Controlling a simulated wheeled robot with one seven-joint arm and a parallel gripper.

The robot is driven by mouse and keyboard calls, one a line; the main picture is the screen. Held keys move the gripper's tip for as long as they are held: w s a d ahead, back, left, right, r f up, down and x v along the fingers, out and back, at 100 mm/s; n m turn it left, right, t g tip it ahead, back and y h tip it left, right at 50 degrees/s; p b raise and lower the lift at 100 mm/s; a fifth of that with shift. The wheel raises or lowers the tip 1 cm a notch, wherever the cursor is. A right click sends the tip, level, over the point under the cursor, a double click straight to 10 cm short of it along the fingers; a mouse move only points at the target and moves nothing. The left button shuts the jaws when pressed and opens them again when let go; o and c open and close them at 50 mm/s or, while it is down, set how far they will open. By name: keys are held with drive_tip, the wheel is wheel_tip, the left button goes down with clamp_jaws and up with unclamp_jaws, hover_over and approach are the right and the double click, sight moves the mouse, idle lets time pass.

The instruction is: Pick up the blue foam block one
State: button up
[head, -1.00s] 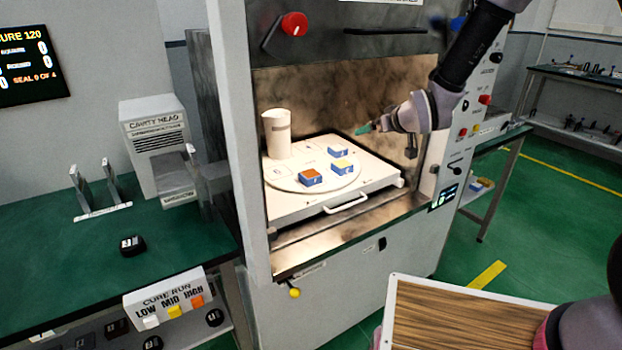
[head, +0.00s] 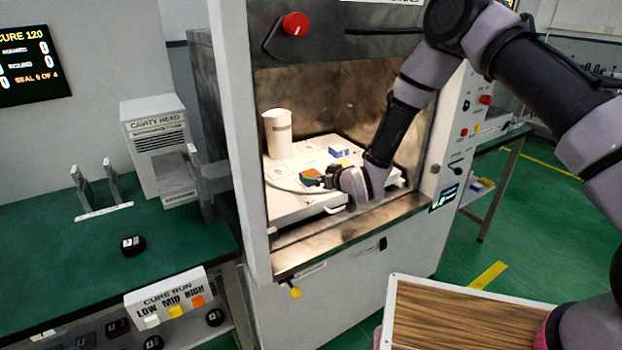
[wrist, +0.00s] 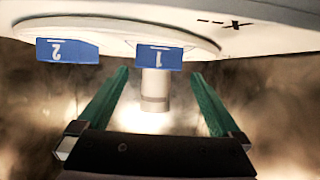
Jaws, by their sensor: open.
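In the wrist view, the blue foam block marked 1 (wrist: 160,58) sits at the turntable's edge, ahead of and between the green fingers of my gripper (wrist: 160,74). The picture is upside down there. My gripper is open, with nothing gripped. Another blue block marked 2 (wrist: 67,50) is to the left, outside the fingers. In the head view, my gripper (head: 314,181) is low over the tray, at a block with an orange-brown top (head: 309,173), which it partly covers. A blue block (head: 338,150) and a yellow-topped block (head: 345,162) are behind. No numbers are readable there.
The chamber's left frame (head: 243,150) and front sill (head: 340,238) bound the opening. A tray handle (head: 335,208) projects at the front.

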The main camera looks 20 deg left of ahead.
sight(313, 175)
drive_tip(key=x, duration=0.5)
drive_tip(key=shift+d+f, duration=0.1)
drive_tip(key=shift+d, duration=0.05)
drive_tip(key=c, duration=1.2)
drive_tip(key=shift+c, duration=0.2)
